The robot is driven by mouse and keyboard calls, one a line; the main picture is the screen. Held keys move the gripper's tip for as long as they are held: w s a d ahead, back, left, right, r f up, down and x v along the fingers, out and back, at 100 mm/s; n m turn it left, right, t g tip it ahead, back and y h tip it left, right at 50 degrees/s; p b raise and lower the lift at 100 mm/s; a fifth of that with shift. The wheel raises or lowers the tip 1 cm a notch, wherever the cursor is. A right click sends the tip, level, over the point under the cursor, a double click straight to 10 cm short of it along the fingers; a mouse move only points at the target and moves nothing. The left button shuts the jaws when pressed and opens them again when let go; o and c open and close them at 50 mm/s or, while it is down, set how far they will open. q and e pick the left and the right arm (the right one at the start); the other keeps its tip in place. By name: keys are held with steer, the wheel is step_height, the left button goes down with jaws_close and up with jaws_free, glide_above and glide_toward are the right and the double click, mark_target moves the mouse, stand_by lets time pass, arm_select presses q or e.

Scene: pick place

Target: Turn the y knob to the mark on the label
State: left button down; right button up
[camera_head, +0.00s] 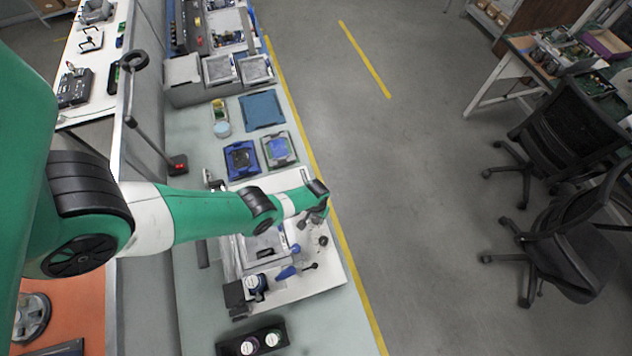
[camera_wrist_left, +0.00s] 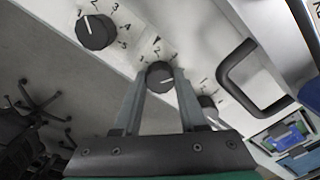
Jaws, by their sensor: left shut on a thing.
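In the left wrist view, three dark round knobs sit in a row on a white panel (camera_wrist_left: 205,60). My left gripper (camera_wrist_left: 159,84) has its two fingers around the middle knob (camera_wrist_left: 160,73), shut on its sides. Printed digits and a small dark mark (camera_wrist_left: 156,39) show on the label beside this knob. A light pointer line shows faintly on the knob; its exact direction is hard to tell. The left knob (camera_wrist_left: 96,31) has digits around it. The right knob (camera_wrist_left: 207,101) is partly behind a finger. In the head view, my left gripper (camera_head: 318,208) is over the white board.
A dark handle (camera_wrist_left: 250,78) stands out from the panel to the right of the knobs. In the head view, blue trays (camera_head: 241,159) lie behind the board, and a black holder (camera_head: 252,342) lies in front. Open floor is to the right of the bench.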

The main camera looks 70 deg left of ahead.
arm_select(q)
steer(key=shift+m, duration=1.2)
steer(key=shift+c, duration=2.3)
jaws_free()
